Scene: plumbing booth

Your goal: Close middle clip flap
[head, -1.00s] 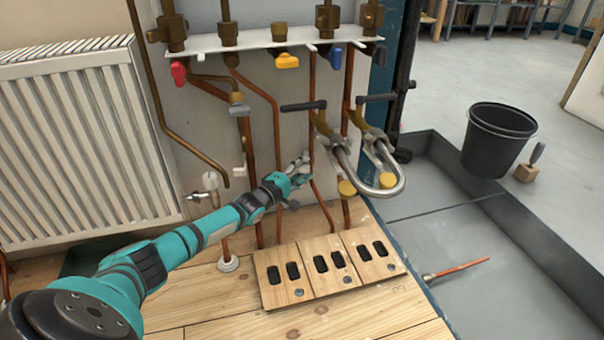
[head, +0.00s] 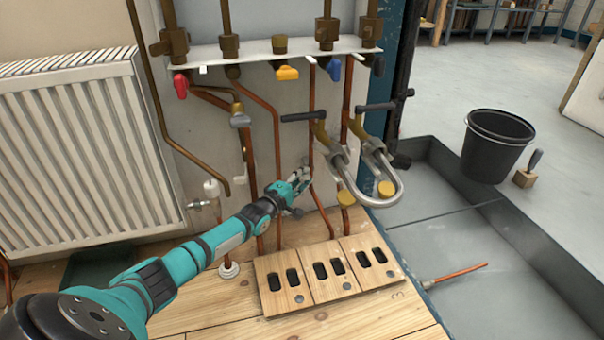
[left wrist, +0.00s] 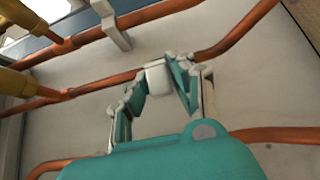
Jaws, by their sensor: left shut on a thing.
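Another whitish clip (left wrist: 111,26) sits on the upper pipe. My right gripper is not in view.
Wooden blocks with slots (head: 307,290) lie on the floor below. A white radiator (head: 90,150) stands at left.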

